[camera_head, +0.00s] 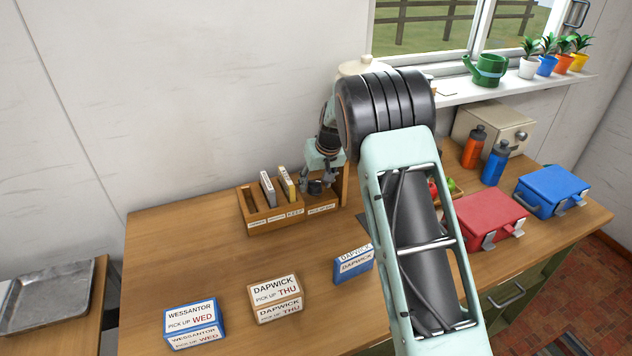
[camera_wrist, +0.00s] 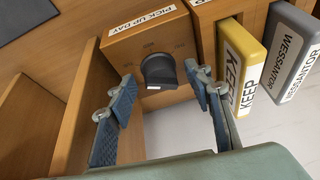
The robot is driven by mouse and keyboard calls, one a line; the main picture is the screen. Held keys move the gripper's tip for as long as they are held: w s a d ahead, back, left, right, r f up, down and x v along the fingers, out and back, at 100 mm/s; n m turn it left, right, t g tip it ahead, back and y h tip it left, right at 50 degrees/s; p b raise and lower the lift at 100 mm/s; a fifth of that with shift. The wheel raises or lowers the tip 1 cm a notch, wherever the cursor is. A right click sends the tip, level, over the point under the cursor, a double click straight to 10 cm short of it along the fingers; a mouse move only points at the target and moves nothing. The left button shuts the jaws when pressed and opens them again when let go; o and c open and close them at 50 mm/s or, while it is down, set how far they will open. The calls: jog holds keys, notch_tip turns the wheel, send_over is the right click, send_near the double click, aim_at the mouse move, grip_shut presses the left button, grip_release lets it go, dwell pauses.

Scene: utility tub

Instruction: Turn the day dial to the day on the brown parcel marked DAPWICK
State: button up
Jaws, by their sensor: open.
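The brown parcel (camera_head: 270,292) marked DAPWICK lies on the bench in the head view and reads PICK UP THU. The black day dial (camera_wrist: 158,70) is on the wooden face labelled PICK UP DAY (camera_wrist: 143,22) in the wrist view. Small day marks surround the dial, too small to read surely. My gripper (camera_wrist: 160,88) is open, one finger on each side of the dial, with visible gaps to it. In the head view my gripper (camera_head: 322,178) is at the right end of the wooden rack (camera_head: 270,226), partly hiding the dial.
A blue parcel (camera_head: 195,332) marked WESSANTOR reads WED. Another blue parcel (camera_head: 353,268) is marked DAPWICK, its day hidden by my arm. A yellow KEEP card (camera_wrist: 240,65) and a grey WESSANTOR card (camera_wrist: 288,55) stand close beside the dial box. A red box (camera_head: 485,215) is at right.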

jog(key=shift+w+f, duration=0.1)
jog(key=shift+f, duration=0.2)
jog(key=shift+c, duration=0.4)
jog(key=c, duration=1)
jog(key=shift+c, duration=0.2)
jog(key=shift+a+m, duration=0.1)
jog(key=shift+m, duration=0.2)
